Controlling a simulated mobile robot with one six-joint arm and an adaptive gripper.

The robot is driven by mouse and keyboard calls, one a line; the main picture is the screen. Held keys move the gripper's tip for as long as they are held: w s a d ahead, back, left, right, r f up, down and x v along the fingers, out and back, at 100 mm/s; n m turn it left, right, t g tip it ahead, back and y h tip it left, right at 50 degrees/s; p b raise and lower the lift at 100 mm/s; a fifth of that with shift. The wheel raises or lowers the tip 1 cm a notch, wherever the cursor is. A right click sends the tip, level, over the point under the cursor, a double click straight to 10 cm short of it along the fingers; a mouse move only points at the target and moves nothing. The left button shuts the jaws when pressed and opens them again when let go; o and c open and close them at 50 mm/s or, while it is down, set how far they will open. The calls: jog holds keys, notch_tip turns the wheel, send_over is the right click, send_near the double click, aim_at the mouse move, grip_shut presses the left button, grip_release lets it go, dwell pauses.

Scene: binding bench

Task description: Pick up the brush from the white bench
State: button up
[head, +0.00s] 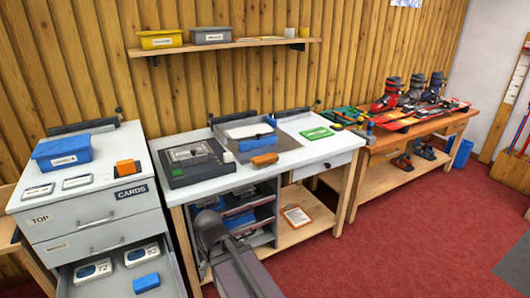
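The white bench (305,154) stands in the middle of the head view. A small orange-brown block (264,160) lies flat near its front edge; it may be the brush, but bristles cannot be made out. Nothing touches it from above. My grey arm rises from the bottom of the view, in front of the bench and below its top. The fingers of my gripper cannot be made out.
On the bench, a dark device (189,163) stands left of the block, a grey tray (246,131) with a blue item behind it, and a green card (318,133) to the right. At left, a drawer (122,274) of the grey cabinet (92,213) stands open.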

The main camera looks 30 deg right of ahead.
notch_tip(320, 180, up, 13)
jog(key=p, duration=1.1)
jog(key=shift+r+p, duration=0.2)
jog(key=shift+p, duration=0.2)
